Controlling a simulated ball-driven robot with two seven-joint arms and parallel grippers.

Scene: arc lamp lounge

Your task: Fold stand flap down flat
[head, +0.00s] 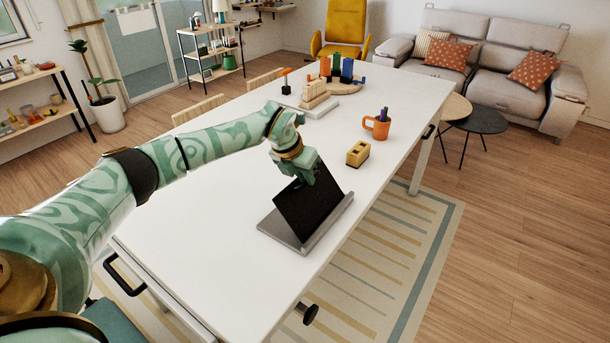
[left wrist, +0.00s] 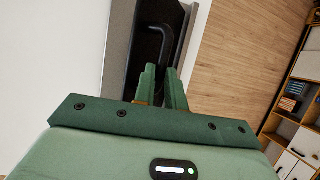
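The stand sits on the white table in the head view, with a grey base (head: 318,232) and a dark flap (head: 300,210) that is raised and tilted. My left gripper (head: 312,180) is at the upper part of the flap, close to or touching it. In the left wrist view, its green fingers (left wrist: 162,88) show a narrow gap in front of a dark surface (left wrist: 148,50), with a grey strip (left wrist: 117,50) beside it. Whether the fingers grip the flap's edge is hidden. My right gripper is not in view.
A yellow block-like item (head: 358,154) and an orange mug (head: 377,127) stand beyond the stand. A rack (head: 318,107) and a round board with coloured cups (head: 345,88) are farther back. The white table (head: 210,235) is clear left of the stand.

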